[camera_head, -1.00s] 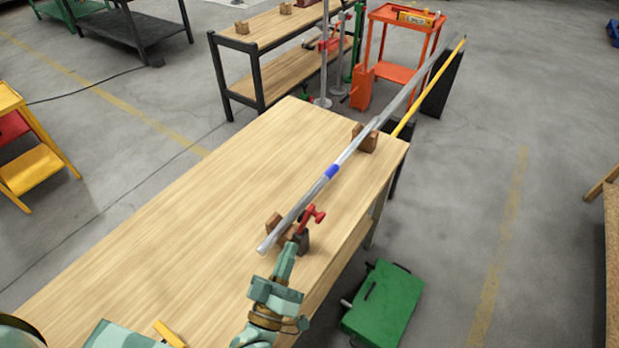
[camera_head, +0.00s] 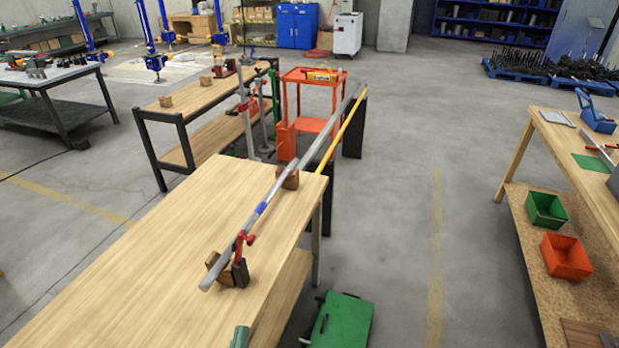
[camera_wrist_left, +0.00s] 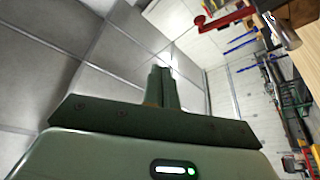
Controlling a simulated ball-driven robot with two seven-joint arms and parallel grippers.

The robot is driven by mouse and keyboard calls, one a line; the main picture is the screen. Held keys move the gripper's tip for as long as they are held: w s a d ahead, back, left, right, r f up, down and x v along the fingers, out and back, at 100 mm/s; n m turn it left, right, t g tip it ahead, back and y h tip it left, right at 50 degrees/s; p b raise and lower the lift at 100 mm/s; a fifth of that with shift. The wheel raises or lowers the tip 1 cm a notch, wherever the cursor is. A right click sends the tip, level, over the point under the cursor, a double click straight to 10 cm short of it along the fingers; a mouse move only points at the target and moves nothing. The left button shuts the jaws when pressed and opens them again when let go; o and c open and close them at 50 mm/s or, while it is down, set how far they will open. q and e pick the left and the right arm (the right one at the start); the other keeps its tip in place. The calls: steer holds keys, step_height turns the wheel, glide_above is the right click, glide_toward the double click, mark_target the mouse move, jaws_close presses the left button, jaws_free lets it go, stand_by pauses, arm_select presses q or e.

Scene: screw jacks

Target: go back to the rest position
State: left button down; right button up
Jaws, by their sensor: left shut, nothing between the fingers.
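My left gripper (camera_head: 241,337) shows only as a green tip at the bottom edge of the head view, in front of the wooden workbench (camera_head: 150,260). In the left wrist view its fingers (camera_wrist_left: 161,86) are together, with nothing between them, and point toward a grey panelled ceiling. A long metal bar (camera_head: 228,258) with a blue band rests on wooden blocks (camera_head: 288,178) on the bench, apart from the gripper. A red-handled clamp (camera_head: 243,240) stands at the bar's near end. My right gripper is out of view.
A green box (camera_head: 341,320) lies on the floor right of the bench. An orange cart (camera_head: 310,100) and a second bench (camera_head: 215,90) stand behind. A side table (camera_head: 570,150) with green and orange bins (camera_head: 567,256) is at the right. The floor between is open.

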arm_select(q)
steer(key=s+a+f+m+g+h, duration=0.1)
steer(key=s+f+m+g, duration=0.4)
steer(key=f, duration=0.8)
steer(key=s+f+m+g, duration=0.2)
steer(key=s+f+g, duration=0.3)
steer(key=f, duration=0.9)
steer(key=s+a+f+m+g+y+b, duration=0.1)
steer(key=s+a+f+g, duration=0.4)
steer(key=s, duration=0.5)
steer(key=s+a+f+m+g+y+b, duration=0.1)
steer(key=s+a+f+g, duration=0.4)
steer(key=s+f, duration=0.5)
steer(key=shift+s+a+g+y+b, duration=0.3)
steer(key=shift+s+a+y+b, duration=0.2)
steer(key=shift+s+a+y, duration=0.15)
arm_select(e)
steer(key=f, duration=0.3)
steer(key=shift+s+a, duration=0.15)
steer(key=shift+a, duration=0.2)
